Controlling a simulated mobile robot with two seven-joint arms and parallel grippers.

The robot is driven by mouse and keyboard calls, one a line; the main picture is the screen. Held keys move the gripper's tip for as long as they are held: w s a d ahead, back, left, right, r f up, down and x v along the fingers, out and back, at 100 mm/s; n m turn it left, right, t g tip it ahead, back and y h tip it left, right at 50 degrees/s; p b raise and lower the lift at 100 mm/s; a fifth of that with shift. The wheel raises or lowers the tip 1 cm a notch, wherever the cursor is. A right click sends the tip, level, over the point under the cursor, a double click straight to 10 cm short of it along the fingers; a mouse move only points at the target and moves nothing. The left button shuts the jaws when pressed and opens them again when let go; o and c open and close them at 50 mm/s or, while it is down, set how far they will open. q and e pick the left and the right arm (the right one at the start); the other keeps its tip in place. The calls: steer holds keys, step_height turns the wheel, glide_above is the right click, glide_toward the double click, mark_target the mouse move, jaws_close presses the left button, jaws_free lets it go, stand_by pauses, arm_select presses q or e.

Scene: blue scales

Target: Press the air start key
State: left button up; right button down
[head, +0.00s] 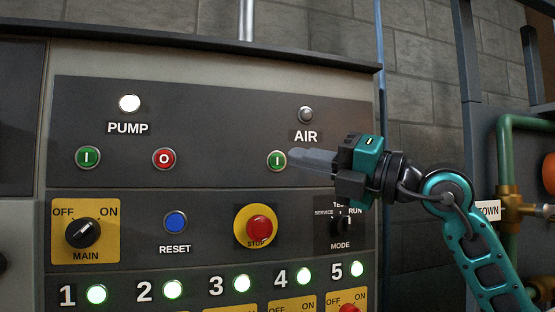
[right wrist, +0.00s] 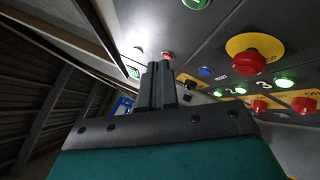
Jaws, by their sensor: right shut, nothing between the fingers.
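The air start key is a round green button marked I (head: 277,160), below the AIR label (head: 306,135) on the dark upper panel. The AIR lamp (head: 306,114) above the label is grey and unlit. My right gripper (head: 292,158) is shut and empty, its fingertips pointing left right beside the key's right edge in the head view. I cannot tell whether they touch it. In the right wrist view the shut fingers (right wrist: 160,72) show over the panel, and a green button (right wrist: 195,3) is cut by the top edge. My left gripper is not in view.
The pump's green button (head: 87,157) and red button (head: 164,158) sit left, under a lit white lamp (head: 129,103). Below are the main switch (head: 82,233), blue reset button (head: 176,222), red stop button (head: 259,228) and mode switch (head: 340,222). Pipes (head: 508,150) stand at right.

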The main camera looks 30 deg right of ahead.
mark_target(277, 161)
steer(key=w+d+p, duration=0.1)
steer(key=w+p, duration=0.2)
steer(key=w, duration=0.4)
steer(key=shift+d, duration=0.35)
steer(key=shift+w, duration=0.1)
stand_by(0.6)
stand_by(0.9)
steer(key=shift+w, duration=0.1)
steer(key=shift+w+d+p, duration=0.1)
steer(key=shift+w+p, duration=0.25)
steer(key=shift+w+d+p, duration=0.15)
steer(key=shift+w+p, duration=0.15)
steer(key=shift+w, duration=0.05)
stand_by(0.6)
steer(key=shift+s, duration=0.2)
steer(key=shift+s+a+b, duration=0.2)
steer(key=shift+s+b, duration=0.1)
steer(key=shift+s, duration=0.25)
